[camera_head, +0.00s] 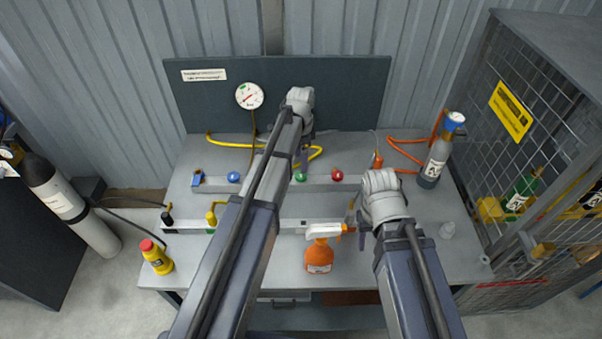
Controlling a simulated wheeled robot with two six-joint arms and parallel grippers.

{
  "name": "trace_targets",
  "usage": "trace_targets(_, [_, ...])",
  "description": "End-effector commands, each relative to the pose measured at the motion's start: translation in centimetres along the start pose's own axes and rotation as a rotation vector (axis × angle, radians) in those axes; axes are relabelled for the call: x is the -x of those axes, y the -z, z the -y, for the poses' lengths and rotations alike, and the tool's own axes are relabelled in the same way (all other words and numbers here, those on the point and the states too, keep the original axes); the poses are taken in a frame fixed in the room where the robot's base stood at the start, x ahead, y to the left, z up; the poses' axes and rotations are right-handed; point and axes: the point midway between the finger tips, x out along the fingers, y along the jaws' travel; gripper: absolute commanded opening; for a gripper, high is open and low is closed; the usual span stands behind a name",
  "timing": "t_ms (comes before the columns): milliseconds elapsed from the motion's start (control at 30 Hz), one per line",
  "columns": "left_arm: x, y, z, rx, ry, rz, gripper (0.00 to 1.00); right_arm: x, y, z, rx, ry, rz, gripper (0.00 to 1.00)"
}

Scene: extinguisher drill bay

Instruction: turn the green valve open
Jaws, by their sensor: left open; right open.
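The green valve (300,177) is a small round knob on the back rail, between a blue knob (234,177) and a red knob (337,175). My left gripper (304,162) is open and points down just behind and above the green valve. It looks close to the knob, but I cannot tell whether it touches; my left arm partly covers the area. My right gripper (361,232) is open, over the front rail to the right of the orange spray bottle (319,254). Its fingers are partly hidden by its own wrist.
A pressure gauge (249,96) stands before the dark back panel (345,90). A grey cylinder with a blue top (440,152) stands at the bench's right. A yellow bottle with a red cap (157,257) is at the front left. A mesh cage (540,110) borders the right side.

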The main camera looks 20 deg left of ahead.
Motion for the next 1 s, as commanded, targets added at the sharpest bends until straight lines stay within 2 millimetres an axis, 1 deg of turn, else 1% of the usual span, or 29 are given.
trace_targets(33, [-1.1,0.0,0.0,0.0,0.0,0.0,0.81,-1.0,0.1,0.1,0.0,0.0,0.0,0.5])
trace_targets(300, [-4.6,0.0,0.0,0.001,0.0,0.0,0.81,-4.5,0.3,0.4,0.0,0.0,0.0,0.5])
trace_targets(433, [-6.0,0.0,0.0,0.001,0.0,0.0,0.81,-5.9,0.3,0.6,0.0,0.0,0.0,0.5])
trace_targets(567, [-6.5,0.0,0.0,0.001,0.0,0.0,0.81,-6.5,0.4,0.6,0.0,0.0,0.0,0.5])
trace_targets(833, [-6.5,0.0,0.0,0.001,0.0,0.0,0.81,-6.4,0.4,0.6,0.0,0.0,0.0,0.5])
trace_targets(867, [-6.5,0.0,0.0,0.001,0.0,0.0,0.8,-6.4,0.4,0.6,0.0,0.0,0.0,0.5])
trace_targets(1000, [-6.5,0.0,0.0,0.001,0.0,0.0,0.64,-6.4,0.4,0.6,0.0,0.0,0.0,0.5])
